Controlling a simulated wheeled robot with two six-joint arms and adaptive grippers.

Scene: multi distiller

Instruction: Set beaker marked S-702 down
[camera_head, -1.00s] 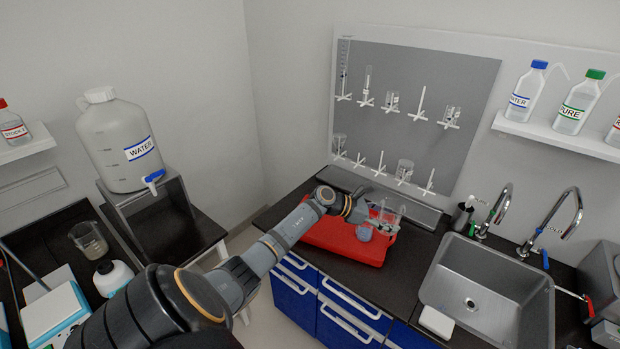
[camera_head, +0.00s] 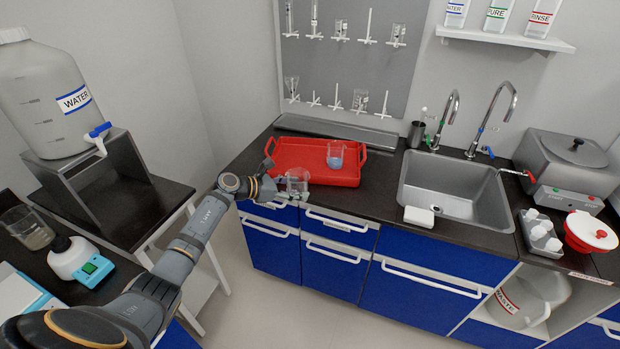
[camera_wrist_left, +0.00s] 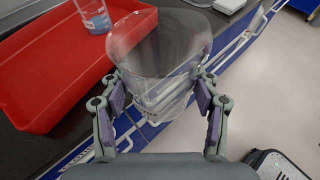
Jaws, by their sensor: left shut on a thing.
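My left gripper (camera_head: 275,186) is shut on a clear glass beaker (camera_head: 298,180). In the left wrist view the beaker (camera_wrist_left: 162,62) is between both fingers and looks empty; I cannot read a marking on it. It is held at the front edge of the counter, just in front of the red tray (camera_head: 346,178). The tray (camera_wrist_left: 35,118) shows to the left in the wrist view. Another beaker with some bluish liquid (camera_head: 336,156) stands in the tray's right part. My right gripper is out of view.
The black counter (camera_head: 385,195) is bare between the tray and the steel sink (camera_head: 458,190). A white block (camera_head: 419,216) lies by the sink's front edge. A pegboard (camera_head: 350,75) with glassware is behind. A water jug (camera_head: 45,95) stands at left.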

